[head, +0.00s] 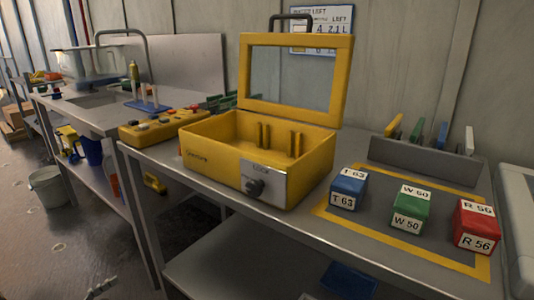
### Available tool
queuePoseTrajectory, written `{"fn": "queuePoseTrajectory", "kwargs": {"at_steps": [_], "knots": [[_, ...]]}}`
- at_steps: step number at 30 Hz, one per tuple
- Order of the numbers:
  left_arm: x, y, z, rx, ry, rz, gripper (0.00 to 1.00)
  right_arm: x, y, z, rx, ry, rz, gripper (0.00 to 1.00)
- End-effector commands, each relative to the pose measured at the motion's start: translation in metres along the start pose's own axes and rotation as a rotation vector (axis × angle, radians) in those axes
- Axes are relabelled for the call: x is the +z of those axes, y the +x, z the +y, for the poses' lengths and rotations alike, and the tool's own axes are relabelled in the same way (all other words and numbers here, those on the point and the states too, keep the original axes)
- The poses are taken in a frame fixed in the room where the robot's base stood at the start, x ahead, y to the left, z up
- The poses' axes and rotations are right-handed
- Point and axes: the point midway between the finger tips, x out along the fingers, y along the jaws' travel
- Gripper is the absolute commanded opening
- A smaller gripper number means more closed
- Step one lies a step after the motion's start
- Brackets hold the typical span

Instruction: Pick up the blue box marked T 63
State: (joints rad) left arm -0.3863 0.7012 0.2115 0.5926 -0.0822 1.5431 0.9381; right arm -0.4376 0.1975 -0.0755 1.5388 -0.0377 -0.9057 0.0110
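The blue box (348,189) carries white labels marked T 63 on its top and front. It sits upright on the grey bench, inside the left part of a yellow-bordered area (452,262). A green box (410,209) marked W 50 stands to its right, and a red box (477,226) marked R 56 stands farther right. The three boxes are apart from each other. Neither of my grippers shows in the head view.
An open yellow case (215,168) with a raised lid stands just left of the blue box. Behind the boxes is a grey rack (425,162) with several coloured upright pieces. A yellow control box (160,126) is at the bench's left end. Bare bench lies in front of the boxes.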

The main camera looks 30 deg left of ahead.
Motion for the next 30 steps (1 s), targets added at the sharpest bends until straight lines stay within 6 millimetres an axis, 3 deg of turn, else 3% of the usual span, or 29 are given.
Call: {"fn": "queuePoseTrajectory", "kwargs": {"at_steps": [6, 12, 19, 23, 30], "knots": [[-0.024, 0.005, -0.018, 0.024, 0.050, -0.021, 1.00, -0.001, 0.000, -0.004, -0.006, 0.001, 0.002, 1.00], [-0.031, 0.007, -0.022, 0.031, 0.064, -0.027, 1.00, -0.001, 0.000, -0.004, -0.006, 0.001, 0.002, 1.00], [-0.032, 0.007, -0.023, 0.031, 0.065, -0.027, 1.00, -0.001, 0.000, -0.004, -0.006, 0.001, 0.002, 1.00], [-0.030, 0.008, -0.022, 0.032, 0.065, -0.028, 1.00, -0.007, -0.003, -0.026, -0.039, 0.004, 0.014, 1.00], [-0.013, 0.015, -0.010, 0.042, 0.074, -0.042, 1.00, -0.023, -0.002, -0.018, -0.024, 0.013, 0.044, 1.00]]}}
